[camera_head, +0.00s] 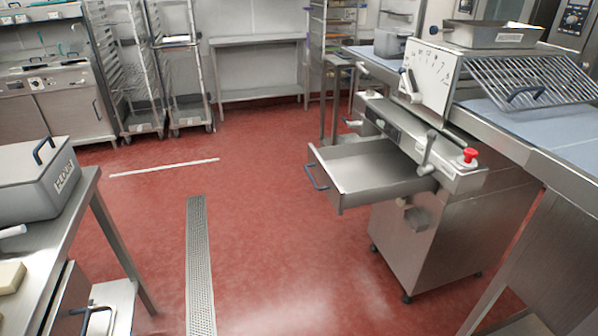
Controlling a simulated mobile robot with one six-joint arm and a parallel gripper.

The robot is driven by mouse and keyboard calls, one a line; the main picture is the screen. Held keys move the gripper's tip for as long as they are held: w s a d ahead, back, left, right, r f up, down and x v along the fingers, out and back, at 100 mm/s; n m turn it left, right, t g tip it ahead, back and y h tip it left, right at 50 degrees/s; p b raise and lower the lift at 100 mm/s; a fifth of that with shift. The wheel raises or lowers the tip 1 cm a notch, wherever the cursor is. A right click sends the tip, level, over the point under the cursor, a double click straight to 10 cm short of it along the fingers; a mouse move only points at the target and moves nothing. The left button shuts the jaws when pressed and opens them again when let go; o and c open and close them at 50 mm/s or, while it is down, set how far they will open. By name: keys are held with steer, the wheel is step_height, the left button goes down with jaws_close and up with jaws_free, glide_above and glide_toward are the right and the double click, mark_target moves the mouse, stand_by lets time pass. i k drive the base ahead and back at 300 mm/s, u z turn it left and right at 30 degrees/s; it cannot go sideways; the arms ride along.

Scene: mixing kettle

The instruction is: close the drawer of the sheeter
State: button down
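The sheeter (460,215) is a large steel machine at the right, with a dial plate (430,72), a red stop button (469,155) and a wide blue-grey belt. Its drawer (372,168) is pulled out toward the left, below the control panel. The drawer looks empty inside, and a dark blue bar handle (317,177) sits on its front face. My gripper is not in view, so its place relative to the drawer cannot be seen.
Red floor with a drain grate (199,265) lies clear left of the drawer. A steel table (75,215) with a grey lidded box (38,180) stands at the left; an open drawer shows below it. Wheeled racks (130,75) and a steel table (258,68) stand at the back.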

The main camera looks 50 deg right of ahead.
mark_target(351, 176)
steer(key=z, duration=0.05)
steer(key=i, duration=0.95)
steer(key=u, duration=0.15)
steer(key=k, duration=0.85)
steer(key=z, duration=0.2)
steer(key=i, duration=0.75)
steer(key=u, duration=0.05)
